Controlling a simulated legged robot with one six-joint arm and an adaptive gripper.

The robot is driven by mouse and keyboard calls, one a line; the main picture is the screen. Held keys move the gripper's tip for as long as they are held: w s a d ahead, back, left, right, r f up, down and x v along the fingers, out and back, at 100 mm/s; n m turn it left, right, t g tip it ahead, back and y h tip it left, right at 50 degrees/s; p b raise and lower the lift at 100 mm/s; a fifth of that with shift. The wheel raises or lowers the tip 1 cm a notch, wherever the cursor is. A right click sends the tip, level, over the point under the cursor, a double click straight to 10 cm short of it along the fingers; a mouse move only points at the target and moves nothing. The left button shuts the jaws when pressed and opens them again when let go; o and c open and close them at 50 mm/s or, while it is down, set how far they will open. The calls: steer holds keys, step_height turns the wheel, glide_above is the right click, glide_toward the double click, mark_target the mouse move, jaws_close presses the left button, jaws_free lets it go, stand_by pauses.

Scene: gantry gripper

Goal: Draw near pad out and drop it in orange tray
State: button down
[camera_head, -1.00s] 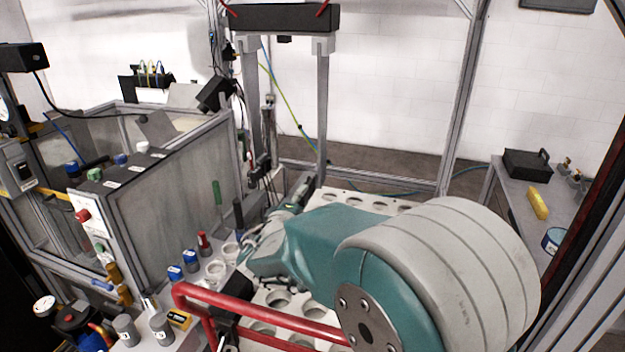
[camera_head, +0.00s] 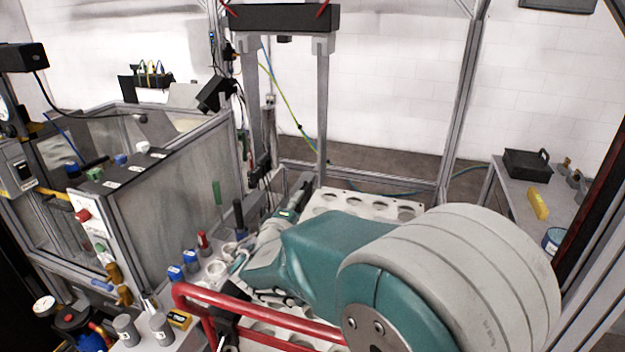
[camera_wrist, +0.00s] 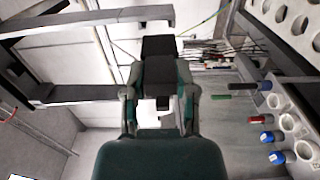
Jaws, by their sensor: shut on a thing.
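The gantry gripper (camera_head: 283,18) is a black bar with two grey fingers hanging down. Its fingers also show in the wrist view (camera_wrist: 85,20), where they lie sideways. My gripper (camera_wrist: 160,88) is shut on a dark block, the pad (camera_wrist: 160,72), seen between its fingers. In the head view my gripper (camera_head: 298,197) is at the lower ends of the gantry fingers, largely hidden by my teal arm. The pad's exact contact with a gantry finger cannot be told. No orange tray can be made out in either view.
A white perforated plate (camera_head: 345,193) lies under my arm. Several coloured-cap bottles (camera_head: 190,257) and a red rail (camera_head: 250,305) are close by. A glass-walled enclosure (camera_head: 175,175) stands left. A side table (camera_head: 510,200) with a black box (camera_head: 527,164) is at the right.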

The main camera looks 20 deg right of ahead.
steer(key=v, duration=0.8)
stand_by(0.4)
steer(key=shift+f, duration=0.1)
